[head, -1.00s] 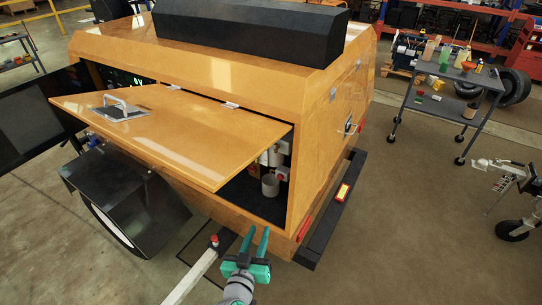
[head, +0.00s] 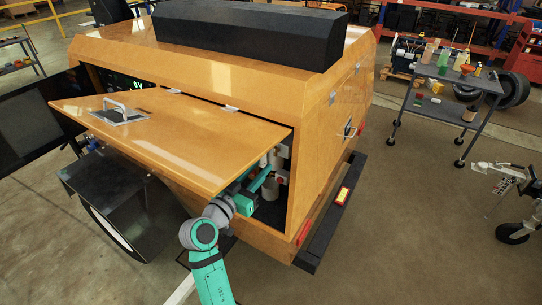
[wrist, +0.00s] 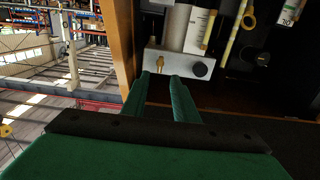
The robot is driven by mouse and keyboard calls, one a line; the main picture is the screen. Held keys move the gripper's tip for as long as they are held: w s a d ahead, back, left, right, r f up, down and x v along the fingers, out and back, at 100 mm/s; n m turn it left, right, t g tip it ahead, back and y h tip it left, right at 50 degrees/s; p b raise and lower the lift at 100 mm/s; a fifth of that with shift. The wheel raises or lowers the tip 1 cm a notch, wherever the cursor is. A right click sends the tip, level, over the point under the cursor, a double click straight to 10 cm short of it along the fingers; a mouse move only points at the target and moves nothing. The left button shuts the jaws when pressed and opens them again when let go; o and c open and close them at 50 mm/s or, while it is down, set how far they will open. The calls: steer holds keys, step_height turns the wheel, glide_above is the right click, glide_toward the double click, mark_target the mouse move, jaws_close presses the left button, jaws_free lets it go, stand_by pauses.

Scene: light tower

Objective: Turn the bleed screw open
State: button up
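The bleed screw looks to be the small brass fitting (wrist: 162,63) on the front of a pale metal block (wrist: 180,65) in the wrist view. A round black knob (wrist: 200,69) sits on the same block, to its right. My gripper (wrist: 160,76) is open and empty. Its two green fingers point at the block, with the brass fitting between and just beyond the tips in the picture; I cannot tell whether they touch the block. In the head view my gripper (head: 262,178) reaches into the compartment under the raised panel, and the brass fitting cannot be made out.
The raised orange panel (head: 170,140) hangs over my gripper. The orange housing's side wall (head: 325,150) bounds the opening on the right.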

mark_target(275, 152)
steer(key=x, duration=0.7)
steer(key=shift+w, duration=0.15)
steer(key=shift+d, duration=0.1)
jaws_close()
